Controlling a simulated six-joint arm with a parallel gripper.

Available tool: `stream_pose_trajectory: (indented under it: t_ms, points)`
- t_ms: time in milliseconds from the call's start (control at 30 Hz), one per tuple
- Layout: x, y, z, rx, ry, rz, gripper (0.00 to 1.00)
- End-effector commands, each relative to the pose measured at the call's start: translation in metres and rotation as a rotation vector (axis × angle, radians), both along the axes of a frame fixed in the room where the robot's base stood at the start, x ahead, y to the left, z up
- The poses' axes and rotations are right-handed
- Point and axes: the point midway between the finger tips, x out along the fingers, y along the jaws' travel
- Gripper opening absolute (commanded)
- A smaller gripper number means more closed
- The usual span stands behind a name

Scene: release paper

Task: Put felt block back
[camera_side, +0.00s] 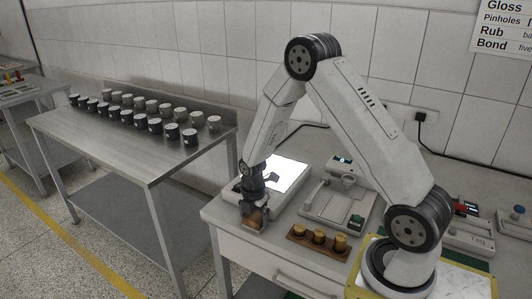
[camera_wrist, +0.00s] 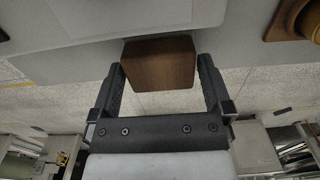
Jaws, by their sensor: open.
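The felt block (camera_wrist: 158,62) shows in the wrist view as a brown block between my fingertips, with a finger on each side. In the side view the brown block (camera_side: 256,221) is at the front left corner of the workbench, low under my gripper. My gripper (camera_side: 254,212) points down there with its jaws open around the block. In the wrist view my gripper (camera_wrist: 159,78) has its fingers very close to the block's sides; I cannot tell whether they touch it.
A bright white light panel (camera_side: 290,174) lies behind my gripper. A wooden rack (camera_side: 301,238) with brass-coloured weights (camera_side: 319,237) stands to the right, with a grey device (camera_side: 338,203) behind it. A separate metal table (camera_side: 120,142) at left carries several dark jars.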

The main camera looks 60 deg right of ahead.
Motion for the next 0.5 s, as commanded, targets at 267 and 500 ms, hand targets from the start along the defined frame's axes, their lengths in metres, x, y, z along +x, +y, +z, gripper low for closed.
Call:
stream_pose_trajectory:
  t_ms: [267,500]
  points:
    - [0.0,0.0,0.03,-0.001,-0.003,0.0,1.0]
    - [0.0,0.0,0.063,-0.001,-0.003,0.0,1.0]
